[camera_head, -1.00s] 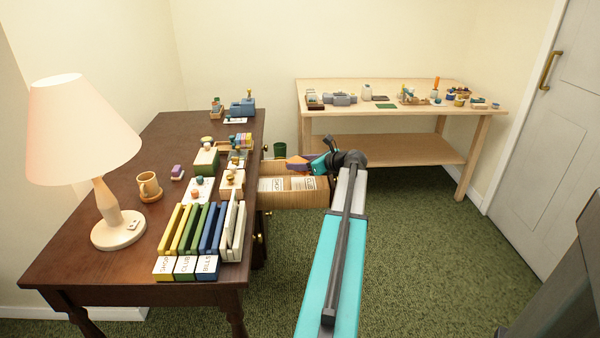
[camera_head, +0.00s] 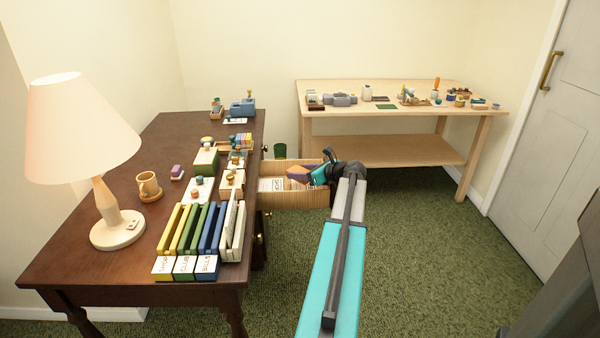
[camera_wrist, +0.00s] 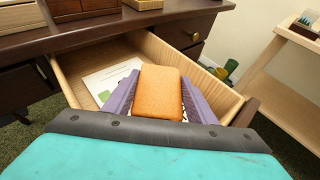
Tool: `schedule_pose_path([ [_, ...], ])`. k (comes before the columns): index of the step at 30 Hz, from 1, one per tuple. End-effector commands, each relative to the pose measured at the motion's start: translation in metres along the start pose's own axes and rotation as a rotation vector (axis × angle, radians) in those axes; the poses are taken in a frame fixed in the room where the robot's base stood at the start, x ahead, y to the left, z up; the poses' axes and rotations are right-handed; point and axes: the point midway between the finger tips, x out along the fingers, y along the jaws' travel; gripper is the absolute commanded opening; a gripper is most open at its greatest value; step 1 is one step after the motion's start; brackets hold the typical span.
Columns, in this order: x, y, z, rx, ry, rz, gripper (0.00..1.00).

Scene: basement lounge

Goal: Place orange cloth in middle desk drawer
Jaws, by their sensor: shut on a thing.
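The orange cloth (camera_wrist: 159,92) looks like a thick, rounded block in the wrist view. My gripper (camera_wrist: 158,98) is shut on it, with a purple finger on each side. In the head view my gripper (camera_head: 306,174) is over the open desk drawer (camera_head: 296,198), inside its outline. The drawer (camera_wrist: 75,62) is pale wood, pulled out from the dark desk, with printed papers on its floor. The cloth hides part of the papers and drawer floor. Whether the cloth touches the floor, I cannot tell.
The dark desk (camera_head: 130,215) holds a lamp (camera_head: 75,130), a mug (camera_head: 148,185) and a row of coloured files (camera_head: 200,228). A pale workbench (camera_head: 345,115) with small items stands behind. A green bin (camera_head: 280,151) is behind the drawer. Green carpet is clear at right.

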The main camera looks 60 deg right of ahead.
Motion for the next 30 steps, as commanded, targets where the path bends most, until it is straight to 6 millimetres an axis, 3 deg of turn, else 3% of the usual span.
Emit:
schedule_pose_path([
  [14, 0.003, 0.0, -0.008, 0.0, 0.001, -0.001, 0.26],
  [15, 0.003, 0.0, -0.009, 0.001, 0.002, -0.001, 0.53],
  [18, 0.003, 0.0, -0.009, 0.001, 0.003, 0.0, 0.69],
  [30, 0.003, 0.0, -0.01, 0.003, 0.005, 0.001, 0.7],
])
